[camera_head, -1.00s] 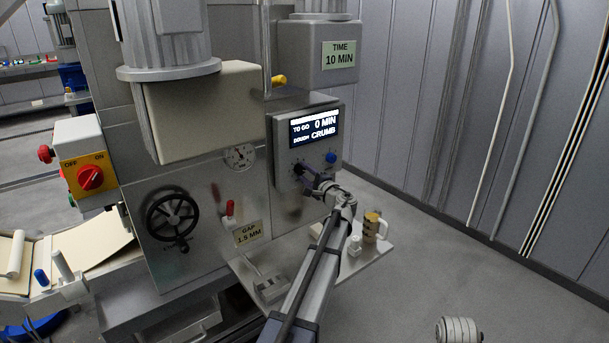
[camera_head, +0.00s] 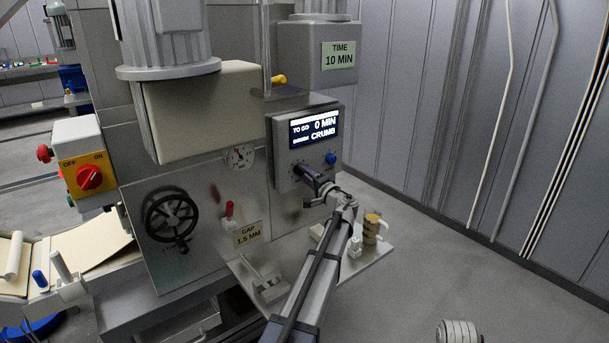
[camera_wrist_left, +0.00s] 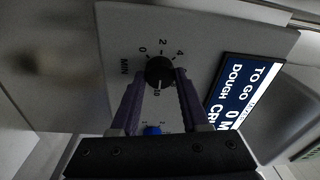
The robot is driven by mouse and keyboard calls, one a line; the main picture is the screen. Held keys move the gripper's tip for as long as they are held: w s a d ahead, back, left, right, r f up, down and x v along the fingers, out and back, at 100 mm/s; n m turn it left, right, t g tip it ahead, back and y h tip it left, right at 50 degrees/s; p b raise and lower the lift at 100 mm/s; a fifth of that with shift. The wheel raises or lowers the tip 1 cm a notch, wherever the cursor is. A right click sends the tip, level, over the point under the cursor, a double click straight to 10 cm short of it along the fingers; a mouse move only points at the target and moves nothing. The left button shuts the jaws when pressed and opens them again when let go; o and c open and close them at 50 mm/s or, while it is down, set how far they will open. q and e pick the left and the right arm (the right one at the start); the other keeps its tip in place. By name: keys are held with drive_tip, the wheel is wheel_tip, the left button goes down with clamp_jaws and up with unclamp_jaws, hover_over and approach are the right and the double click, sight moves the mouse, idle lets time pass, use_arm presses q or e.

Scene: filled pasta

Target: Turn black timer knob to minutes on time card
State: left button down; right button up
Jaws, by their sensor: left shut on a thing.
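The black timer knob (camera_wrist_left: 160,71) sits on the grey control box, between the two purple fingers of my left gripper (camera_wrist_left: 160,78) in the left wrist view. The gripper is shut on the knob. A pale mark on the knob points down in that view, toward the 10 on the dial. The 0, 2 and 4 show above the knob. In the head view my left gripper (camera_head: 305,171) covers most of the knob. The time card (camera_head: 340,55) reads TIME 10 MIN. The display (camera_head: 314,129) reads TO GO 0 MIN and DOUGH CRUMB.
A blue knob (camera_head: 330,159) is beside the timer knob on the box. A black handwheel (camera_head: 172,219) and a gap card (camera_head: 248,234) are on the machine at left. A small shelf (camera_head: 378,256) with a brass-coloured item (camera_head: 371,228) lies below the arm.

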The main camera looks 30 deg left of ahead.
use_arm(q)
drive_tip(key=shift+c, duration=1.9)
unclamp_jaws()
drive_tip(key=shift+d, duration=0.1)
drive_tip(key=v, duration=0.7)
drive_tip(key=shift+s+d, duration=0.2)
drive_tip(key=shift+d, duration=0.05)
